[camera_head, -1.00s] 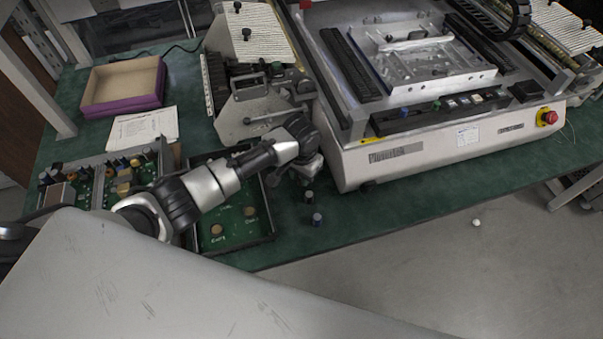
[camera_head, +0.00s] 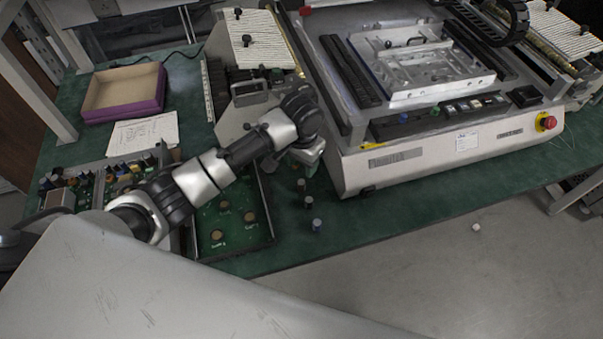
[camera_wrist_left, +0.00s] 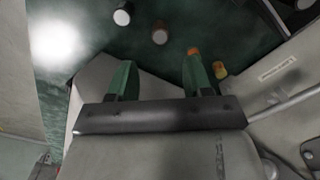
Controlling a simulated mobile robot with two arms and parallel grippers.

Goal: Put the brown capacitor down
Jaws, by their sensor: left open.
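My left gripper (camera_head: 309,167) is open and empty above the green table, just right of the black-rimmed tray. In the left wrist view its two green fingers (camera_wrist_left: 158,68) stand apart with nothing between them. A small capacitor (camera_head: 301,184), seemingly the brown one, stands upright on the table just below the gripper. In the wrist view it appears as a brownish round top (camera_wrist_left: 159,36) beyond the fingertips, apart from them. Two more capacitors stand nearer the table's front edge, one dark (camera_head: 308,202) and one with a pale top (camera_head: 316,225). My right gripper is out of view.
The tray (camera_head: 268,214) holds a green board with round brown spots. A parts box (camera_head: 115,182) with several components is at left, and a purple box (camera_head: 125,92) behind it. A large white machine (camera_head: 430,155) borders the gripper's right side.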

